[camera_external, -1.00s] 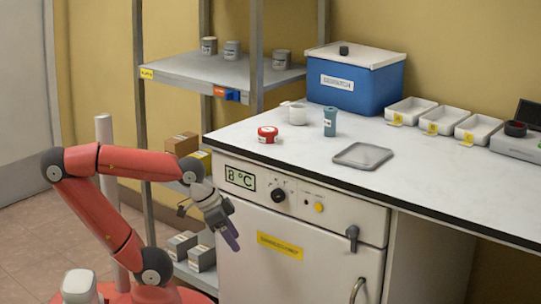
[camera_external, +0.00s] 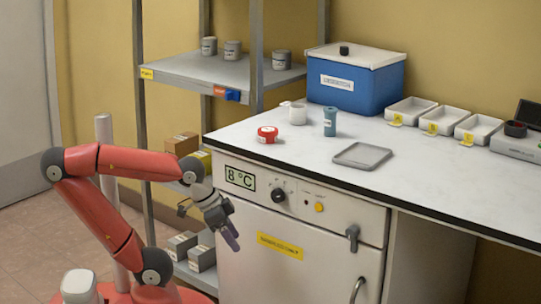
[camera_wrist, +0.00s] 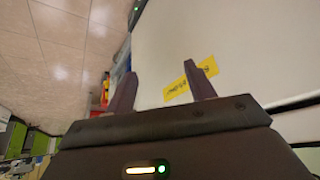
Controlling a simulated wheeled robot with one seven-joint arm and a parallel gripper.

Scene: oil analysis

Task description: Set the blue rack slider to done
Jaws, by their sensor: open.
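The rack is the grey metal shelf unit (camera_external: 187,70) left of the counter. On the front edge of its upper shelf sits a small slider strip, with a red-orange part (camera_external: 219,91) at its left and a blue part (camera_external: 232,96) at its right. Lettering on the strip is too small to read. My gripper (camera_external: 232,240) hangs in front of the white cabinet, well below and apart from the slider. In the wrist view my gripper (camera_wrist: 160,85) has its two fingers spread with nothing between them; the cabinet's yellow label shows beyond.
Several grey jars (camera_external: 232,50) stand on the upper shelf. The white cabinet (camera_external: 300,230) has a display, knob and latch under the counter. A blue box (camera_external: 355,85), red-lidded jar (camera_external: 267,134), teal cup (camera_external: 330,121) and grey tray (camera_external: 362,155) stand on the counter. Grey boxes are low on the rack.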

